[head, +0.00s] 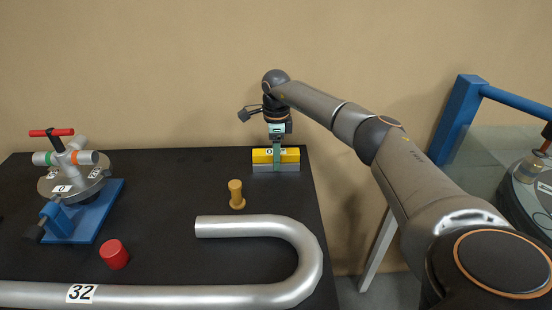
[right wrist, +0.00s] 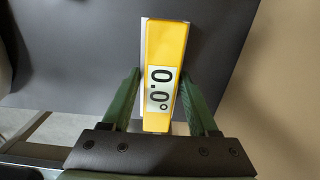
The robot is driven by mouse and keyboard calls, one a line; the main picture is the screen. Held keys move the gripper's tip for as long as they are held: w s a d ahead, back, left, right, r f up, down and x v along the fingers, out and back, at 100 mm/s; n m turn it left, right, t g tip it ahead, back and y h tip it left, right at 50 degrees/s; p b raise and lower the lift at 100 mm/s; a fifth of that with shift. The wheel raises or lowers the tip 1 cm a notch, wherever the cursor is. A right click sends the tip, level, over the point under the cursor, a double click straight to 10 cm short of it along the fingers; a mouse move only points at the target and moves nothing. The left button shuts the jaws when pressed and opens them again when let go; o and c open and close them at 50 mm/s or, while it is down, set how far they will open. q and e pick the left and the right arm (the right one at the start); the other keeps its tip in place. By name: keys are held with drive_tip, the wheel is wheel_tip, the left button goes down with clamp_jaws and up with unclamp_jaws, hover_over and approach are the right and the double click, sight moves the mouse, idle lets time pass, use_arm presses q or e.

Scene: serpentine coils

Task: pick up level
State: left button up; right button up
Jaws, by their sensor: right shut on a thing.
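The level is a yellow block with a white "0.0°" label on top and a grey lower part. In the head view the level (head: 290,156) is at the back right corner of the black table. My right gripper (head: 277,160) reaches down to it from above, with green fingers. In the right wrist view the level (right wrist: 165,45) lies between the two fingertips (right wrist: 163,78), and the gripper is shut on it. I cannot tell whether the level touches the table. My left gripper is not in view.
A silver bent pipe (head: 308,262) marked 32 lies across the front of the black table (head: 165,190). A wooden peg (head: 236,194), a red cylinder (head: 114,254) and a blue-based fixture (head: 95,215) stand on it. A blue frame (head: 458,115) is at right.

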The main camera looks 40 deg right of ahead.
clamp_jaws()
drive_tip(key=shift+r, duration=0.1)
